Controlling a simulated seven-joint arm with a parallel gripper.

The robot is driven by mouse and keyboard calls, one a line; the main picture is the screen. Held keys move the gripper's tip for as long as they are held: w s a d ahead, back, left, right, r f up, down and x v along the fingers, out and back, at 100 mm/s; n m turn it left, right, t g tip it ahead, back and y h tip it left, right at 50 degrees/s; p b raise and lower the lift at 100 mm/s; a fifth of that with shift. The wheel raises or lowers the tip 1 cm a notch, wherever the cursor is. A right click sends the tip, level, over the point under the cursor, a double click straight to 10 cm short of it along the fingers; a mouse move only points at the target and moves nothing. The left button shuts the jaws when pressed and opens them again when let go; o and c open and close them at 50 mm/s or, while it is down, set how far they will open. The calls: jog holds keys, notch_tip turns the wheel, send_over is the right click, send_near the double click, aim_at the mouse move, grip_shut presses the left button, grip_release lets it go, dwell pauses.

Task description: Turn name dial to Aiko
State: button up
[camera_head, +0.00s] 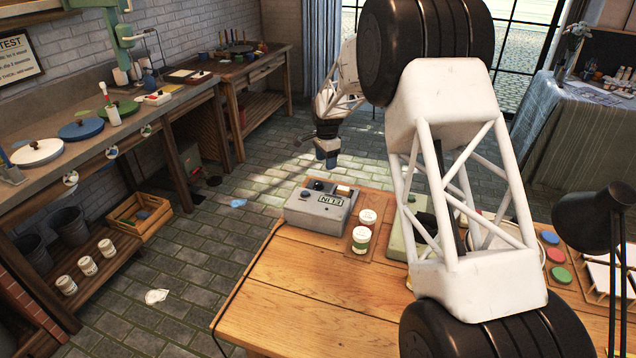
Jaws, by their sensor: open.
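A grey box (318,212) stands on the far left of the wooden table. Its top has a small black knob (318,185), a darker flat knob (305,195) and a pale switch or slot (343,191). I cannot tell which knob is the name dial. A green-edged name label (330,200) on the box appears to read "ELIN". My gripper (326,161) points down above and beyond the box, apart from it. It is open, with nothing seen between its fingers, though the gap is small in this view.
Two small white jars (361,240) stand on a wooden board right of the box. My white lattice arm link hides much of the table's middle and a green device (398,232). Coloured discs (556,255) and a black lamp (590,220) are at right. The table's front left is clear.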

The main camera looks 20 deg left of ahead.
aim_at(318, 183)
jog(key=a+f, duration=0.3)
jog(key=shift+w+a+f, duration=0.15)
jog(key=shift+w, duration=0.25)
jog(key=shift+f, duration=3.9)
jog(key=c, duration=0.9)
